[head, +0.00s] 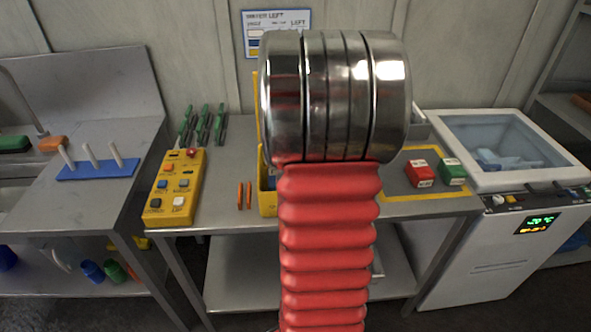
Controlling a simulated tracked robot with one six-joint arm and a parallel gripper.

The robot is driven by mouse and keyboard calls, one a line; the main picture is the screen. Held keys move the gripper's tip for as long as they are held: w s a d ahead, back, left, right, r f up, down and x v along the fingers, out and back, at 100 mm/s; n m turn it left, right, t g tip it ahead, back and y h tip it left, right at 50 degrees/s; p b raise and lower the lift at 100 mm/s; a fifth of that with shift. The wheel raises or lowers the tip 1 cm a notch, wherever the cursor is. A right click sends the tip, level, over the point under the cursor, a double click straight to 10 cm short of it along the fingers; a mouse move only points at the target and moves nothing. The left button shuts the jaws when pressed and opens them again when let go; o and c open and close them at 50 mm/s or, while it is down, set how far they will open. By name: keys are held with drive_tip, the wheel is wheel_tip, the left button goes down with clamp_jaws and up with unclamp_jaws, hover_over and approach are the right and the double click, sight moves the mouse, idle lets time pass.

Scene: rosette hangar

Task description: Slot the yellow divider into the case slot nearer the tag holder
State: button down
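My arm, with a red bellows and a shiny metal joint, fills the middle of the head view and hides much of the bench. My gripper is not in view. A yellow case (267,203) stands on the bench, only its left edge showing beside my arm, with something blue inside. A thin yellow upright edge shows above it, left of the metal joint; I cannot tell whether it is the case's lid or another part. I cannot make out the yellow divider, the case slots or the tag holder.
A yellow button box (175,188) and two orange sticks (244,195) lie left of the case. Green-handled tools (203,124) stand behind. A lidded machine (500,150) adjoins the bench.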

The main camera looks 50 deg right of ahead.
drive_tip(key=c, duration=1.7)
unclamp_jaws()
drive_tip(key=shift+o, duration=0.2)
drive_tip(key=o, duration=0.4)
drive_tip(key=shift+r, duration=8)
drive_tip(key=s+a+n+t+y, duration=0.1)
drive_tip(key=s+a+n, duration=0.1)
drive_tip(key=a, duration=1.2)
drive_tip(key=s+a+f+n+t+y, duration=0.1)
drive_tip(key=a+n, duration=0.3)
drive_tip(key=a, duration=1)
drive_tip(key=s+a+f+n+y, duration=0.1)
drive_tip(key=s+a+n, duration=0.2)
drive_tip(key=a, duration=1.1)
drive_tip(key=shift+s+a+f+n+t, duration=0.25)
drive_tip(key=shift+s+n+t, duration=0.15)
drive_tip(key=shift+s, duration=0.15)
